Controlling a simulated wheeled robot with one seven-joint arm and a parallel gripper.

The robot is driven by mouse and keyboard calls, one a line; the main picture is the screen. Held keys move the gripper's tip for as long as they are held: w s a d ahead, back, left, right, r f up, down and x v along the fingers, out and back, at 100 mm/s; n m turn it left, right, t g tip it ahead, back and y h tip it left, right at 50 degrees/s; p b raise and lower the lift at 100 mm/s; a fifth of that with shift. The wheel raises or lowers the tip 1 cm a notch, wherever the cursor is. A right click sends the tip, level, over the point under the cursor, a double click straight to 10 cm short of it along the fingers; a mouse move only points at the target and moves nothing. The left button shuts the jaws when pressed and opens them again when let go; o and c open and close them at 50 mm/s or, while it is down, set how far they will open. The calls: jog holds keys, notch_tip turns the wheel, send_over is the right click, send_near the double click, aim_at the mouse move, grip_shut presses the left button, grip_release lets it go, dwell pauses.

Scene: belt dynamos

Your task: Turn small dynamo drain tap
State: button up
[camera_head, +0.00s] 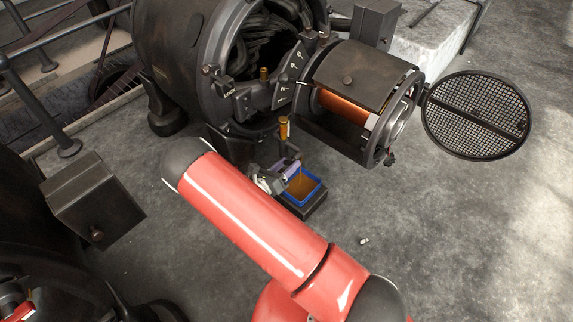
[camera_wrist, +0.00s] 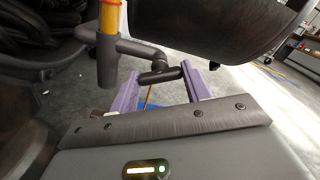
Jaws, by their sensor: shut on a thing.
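The small dynamo (camera_head: 345,85) has a dark drain pipe below it with a tap. In the wrist view the tap's dark bar handle (camera_wrist: 160,75) lies between the two purple fingers of my gripper (camera_wrist: 158,84), which is shut on it. In the head view my gripper (camera_head: 288,174) is low beside the pipe, partly hidden by my wrist. An amber upright tube (camera_head: 284,128) stands above the tap; it also shows in the wrist view (camera_wrist: 107,45). A thin amber line (camera_wrist: 149,97) runs down below the handle.
A blue-rimmed tray (camera_head: 319,192) with brown liquid sits on a dark block under the tap. A round mesh cover (camera_head: 477,115) stands open at the right. A dark box (camera_head: 95,205) is at the left. The grey floor at the right is mostly clear.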

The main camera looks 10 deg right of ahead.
dwell(0.4)
jog(key=o, duration=1)
jog(key=v, duration=0.8)
jog(key=shift+d, duration=0.1)
